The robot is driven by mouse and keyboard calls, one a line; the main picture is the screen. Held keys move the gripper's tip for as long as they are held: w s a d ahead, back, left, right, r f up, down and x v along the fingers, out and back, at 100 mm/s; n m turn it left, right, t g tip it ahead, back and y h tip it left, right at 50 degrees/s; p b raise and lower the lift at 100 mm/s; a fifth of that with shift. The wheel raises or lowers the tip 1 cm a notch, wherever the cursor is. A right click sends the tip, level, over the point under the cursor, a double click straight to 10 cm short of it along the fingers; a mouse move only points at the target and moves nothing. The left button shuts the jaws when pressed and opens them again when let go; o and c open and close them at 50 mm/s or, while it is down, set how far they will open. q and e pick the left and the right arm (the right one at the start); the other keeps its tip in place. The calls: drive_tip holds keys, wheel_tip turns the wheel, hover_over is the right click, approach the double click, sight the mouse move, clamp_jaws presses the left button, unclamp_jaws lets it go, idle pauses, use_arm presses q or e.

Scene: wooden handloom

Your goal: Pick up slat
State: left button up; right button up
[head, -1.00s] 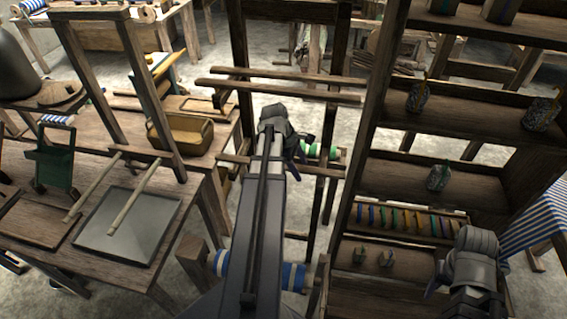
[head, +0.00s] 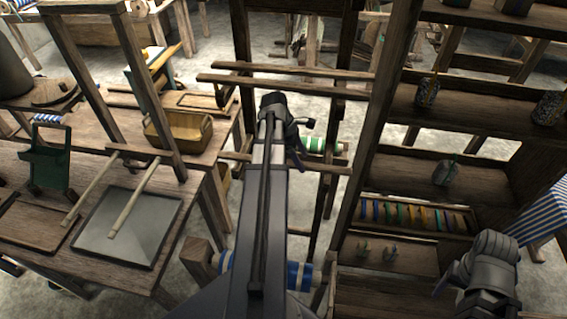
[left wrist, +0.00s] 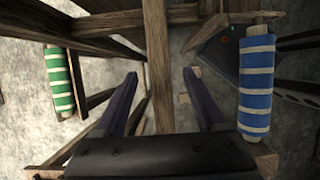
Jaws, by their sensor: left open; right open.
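Two pale, thin wooden slats (head: 91,190) (head: 133,198) lie on the left table, their far ends near a dark crossbar. The right one crosses a grey tray; I cannot tell which slat is meant. My left gripper (head: 301,143) is far to their right, among the loom's dark beams, mostly hidden by its own wrist. In the left wrist view its two purple fingers (left wrist: 160,85) are apart with nothing held, and a wooden beam (left wrist: 157,50) shows beyond and between them. My right gripper (head: 441,284) is at the lower right before the shelf, open and mostly hidden by its wrist.
A blue-striped roller (left wrist: 256,85) and a green-striped roller (left wrist: 59,82) flank the left gripper. Loom bars (head: 290,73) cross beyond it. A shelf (head: 400,177) with spools and jars stands right.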

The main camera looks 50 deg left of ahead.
sight(324, 167)
use_arm(q)
drive_tip(key=shift+w+d, duration=0.5)
drive_tip(key=shift+d, duration=0.1)
drive_tip(key=w+d, duration=0.1)
drive_tip(key=d, duration=0.1)
drive_tip(key=w+d, duration=0.2)
drive_tip(key=shift+w, duration=0.1)
drive_tip(key=shift+w+f+b, duration=0.1)
drive_tip(key=shift+f+b, duration=0.45)
drive_tip(key=shift+f, duration=0.05)
clamp_jaws()
